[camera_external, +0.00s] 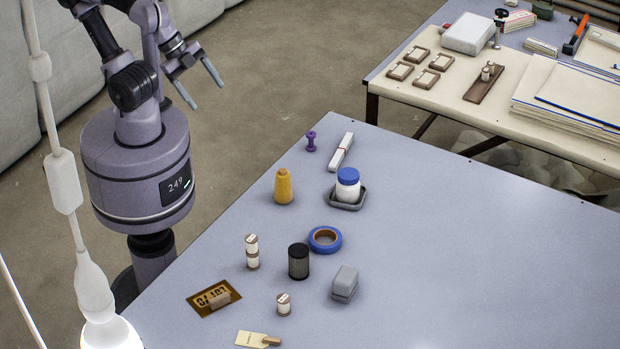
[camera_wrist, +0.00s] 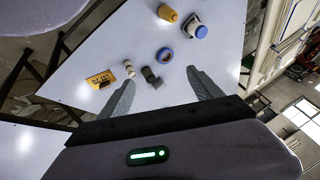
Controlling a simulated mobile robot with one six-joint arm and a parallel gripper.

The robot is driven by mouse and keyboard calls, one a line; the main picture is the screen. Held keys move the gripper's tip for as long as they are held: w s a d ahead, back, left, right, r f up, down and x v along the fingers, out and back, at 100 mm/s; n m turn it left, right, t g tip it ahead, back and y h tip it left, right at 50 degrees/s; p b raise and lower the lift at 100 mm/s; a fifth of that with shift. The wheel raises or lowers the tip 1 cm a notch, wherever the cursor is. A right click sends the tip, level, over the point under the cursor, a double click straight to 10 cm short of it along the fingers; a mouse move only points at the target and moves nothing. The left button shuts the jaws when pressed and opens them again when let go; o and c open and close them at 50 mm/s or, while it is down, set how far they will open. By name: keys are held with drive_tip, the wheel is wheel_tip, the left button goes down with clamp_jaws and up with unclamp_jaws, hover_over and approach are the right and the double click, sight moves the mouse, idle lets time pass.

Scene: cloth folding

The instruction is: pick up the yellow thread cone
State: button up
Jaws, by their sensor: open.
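The yellow thread cone (camera_external: 284,187) stands upright on the grey-blue table (camera_external: 430,250), left of the white jar with a blue lid (camera_external: 348,186). In the wrist view the yellow thread cone (camera_wrist: 168,14) is near the top edge, beside the blue-lidded jar (camera_wrist: 199,30). My gripper (camera_external: 204,90) is open and empty, raised off to the left of the table in the external view, well apart from the cone. In the wrist view both fingers of my gripper (camera_wrist: 165,90) are spread, with nothing between them.
The jar stands in a grey tray (camera_external: 346,206). A purple spool (camera_external: 311,141) and a white box (camera_external: 341,152) lie behind the cone. Blue tape (camera_external: 324,240), a dark cylinder (camera_external: 298,261) and a grey block (camera_external: 344,283) are in front. The table's right part is clear.

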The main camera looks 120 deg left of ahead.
drive_tip(key=m+g+h+p, duration=0.2)
drive_tip(key=m+g+p, duration=0.15)
drive_tip(key=g, duration=0.25)
hover_over(283, 170)
wheel_tip(283, 170, down, 20)
wheel_tip(283, 170, down, 12)
drive_tip(key=b, duration=0.3)
drive_tip(key=shift+f+b, duration=0.1)
drive_tip(key=shift+b, duration=0.3)
wheel_tip(283, 170, down, 6)
drive_tip(key=b, duration=0.2)
drive_tip(key=shift+s+b, duration=0.1)
drive_tip(key=shift+b, duration=0.2)
drive_tip(key=shift+r, duration=0.25)
